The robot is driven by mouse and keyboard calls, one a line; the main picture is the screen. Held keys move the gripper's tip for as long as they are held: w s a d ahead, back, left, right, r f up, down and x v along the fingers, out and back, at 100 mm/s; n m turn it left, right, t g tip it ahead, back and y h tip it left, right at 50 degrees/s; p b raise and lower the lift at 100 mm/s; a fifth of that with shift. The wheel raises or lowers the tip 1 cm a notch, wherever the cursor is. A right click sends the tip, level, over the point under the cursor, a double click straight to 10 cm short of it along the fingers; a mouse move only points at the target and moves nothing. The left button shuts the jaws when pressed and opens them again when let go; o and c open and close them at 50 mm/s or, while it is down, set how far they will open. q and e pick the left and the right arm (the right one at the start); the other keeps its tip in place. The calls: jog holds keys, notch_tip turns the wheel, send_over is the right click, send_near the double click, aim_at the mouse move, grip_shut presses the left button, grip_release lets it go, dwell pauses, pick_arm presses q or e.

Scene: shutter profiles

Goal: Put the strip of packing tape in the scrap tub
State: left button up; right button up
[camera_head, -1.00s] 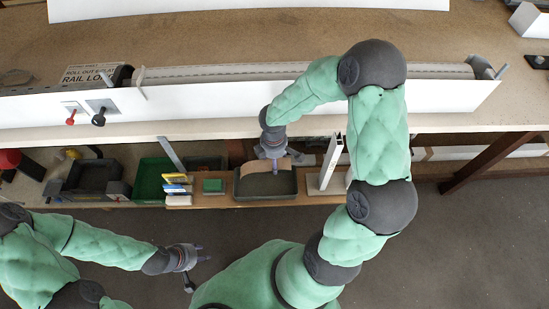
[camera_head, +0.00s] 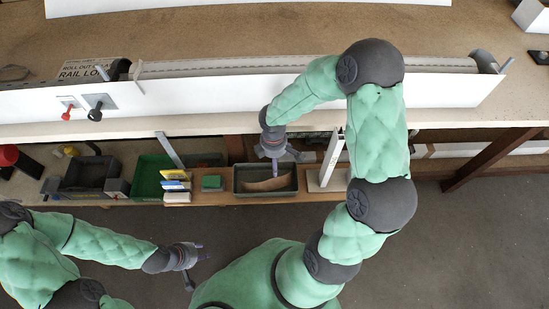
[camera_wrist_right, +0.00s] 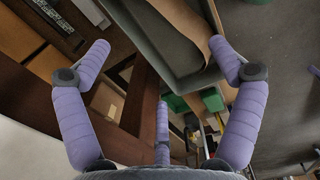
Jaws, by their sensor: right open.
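The strip of packing tape (camera_head: 268,184) is a tan, curved band lying inside a dark grey-green tub (camera_head: 265,197) on the low shelf. In the right wrist view the strip (camera_wrist_right: 188,18) lies along the inside of the tub (camera_wrist_right: 150,38), close to one fingertip. My right gripper (camera_head: 275,170) is just above the tub. In the wrist view its fingers (camera_wrist_right: 165,60) are spread wide, with nothing held between them. My left gripper (camera_head: 203,252) is low at the left, away from the tub, with its fingertips apart and empty.
Left of the tub are a small green block (camera_head: 211,183), coloured packets (camera_head: 176,185), a green bin (camera_head: 148,175) and a dark bin (camera_head: 88,175). A white upright bracket (camera_head: 330,165) stands to the right. The bench with its long white profile (camera_head: 200,95) overhangs behind.

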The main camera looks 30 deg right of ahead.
notch_tip(320, 180, up, 12)
jog(key=shift+a, duration=0.15)
dwell(0.5)
dwell(0.9)
